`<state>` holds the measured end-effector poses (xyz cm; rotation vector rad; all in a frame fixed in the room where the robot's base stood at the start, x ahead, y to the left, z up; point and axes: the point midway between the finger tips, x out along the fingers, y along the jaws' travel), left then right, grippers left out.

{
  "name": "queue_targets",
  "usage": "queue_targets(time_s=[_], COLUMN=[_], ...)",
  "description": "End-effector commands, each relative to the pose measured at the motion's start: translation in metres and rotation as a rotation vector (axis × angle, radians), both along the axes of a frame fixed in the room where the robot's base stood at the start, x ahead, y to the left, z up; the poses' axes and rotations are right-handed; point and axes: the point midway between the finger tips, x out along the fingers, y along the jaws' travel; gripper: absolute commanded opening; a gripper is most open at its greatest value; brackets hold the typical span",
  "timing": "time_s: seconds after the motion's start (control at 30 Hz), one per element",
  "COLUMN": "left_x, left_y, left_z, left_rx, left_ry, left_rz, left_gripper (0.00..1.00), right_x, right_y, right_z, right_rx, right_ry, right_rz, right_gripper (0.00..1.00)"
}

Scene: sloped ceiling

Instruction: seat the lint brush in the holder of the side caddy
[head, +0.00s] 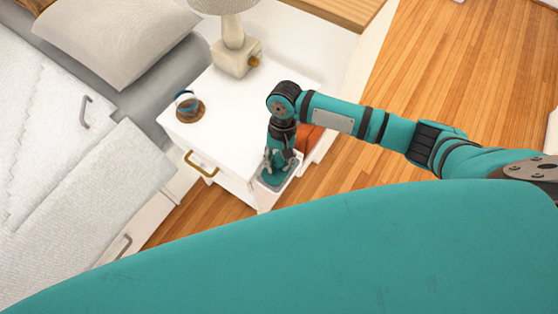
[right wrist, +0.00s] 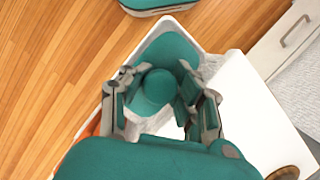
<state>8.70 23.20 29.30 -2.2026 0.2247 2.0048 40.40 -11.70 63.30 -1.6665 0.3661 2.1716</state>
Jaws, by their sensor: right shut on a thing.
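The lint brush (right wrist: 156,90) is teal, with a rounded end towards the camera and a broad teal part beyond it in the right wrist view. My right gripper (right wrist: 160,97) is shut on it, one finger on each side. In the head view the right gripper (head: 279,158) points down at the side caddy (head: 291,181), a pale open box at the bedside table's front right corner. The brush's teal lower part (head: 271,181) shows within the caddy's outline. I cannot tell whether it touches the holder's bottom. The left gripper is not in view.
The white bedside table (head: 225,105) carries a lamp (head: 233,50) and a cup (head: 186,101) on a brown coaster. An orange thing (head: 311,139) is beside my right wrist. The bed (head: 60,150) stands left; wooden floor (head: 430,70) is clear at right.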

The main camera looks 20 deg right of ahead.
Motion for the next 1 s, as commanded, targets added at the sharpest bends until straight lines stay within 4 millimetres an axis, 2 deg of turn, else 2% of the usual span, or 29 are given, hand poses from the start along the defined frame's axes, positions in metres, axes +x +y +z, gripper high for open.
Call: queue_targets(time_s=[0.27, 0.3, 0.4, 0.67, 0.77, 1.0], left_x=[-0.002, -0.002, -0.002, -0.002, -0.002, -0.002], left_y=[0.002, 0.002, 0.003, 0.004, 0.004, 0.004], left_z=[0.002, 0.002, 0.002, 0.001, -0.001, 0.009], left_rx=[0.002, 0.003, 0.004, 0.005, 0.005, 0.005], left_ry=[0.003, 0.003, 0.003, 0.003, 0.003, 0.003], left_rz=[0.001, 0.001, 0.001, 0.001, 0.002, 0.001], left_gripper=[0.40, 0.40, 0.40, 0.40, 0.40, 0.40], right_x=[0.000, 0.000, 0.000, 0.000, 0.001, 0.012], right_y=[0.001, 0.001, 0.000, 0.000, 0.000, -0.006], right_z=[-0.005, -0.006, -0.006, -0.005, 0.001, 0.048], right_rx=[0.000, 0.001, 0.000, 0.000, -0.001, 0.001], right_ry=[0.001, 0.001, 0.000, 0.000, -0.003, -0.004], right_rz=[0.000, 0.001, 0.001, 0.000, 0.001, 0.000], right_gripper=[0.00, 0.26, 0.37, 0.37, 0.37, 0.37])
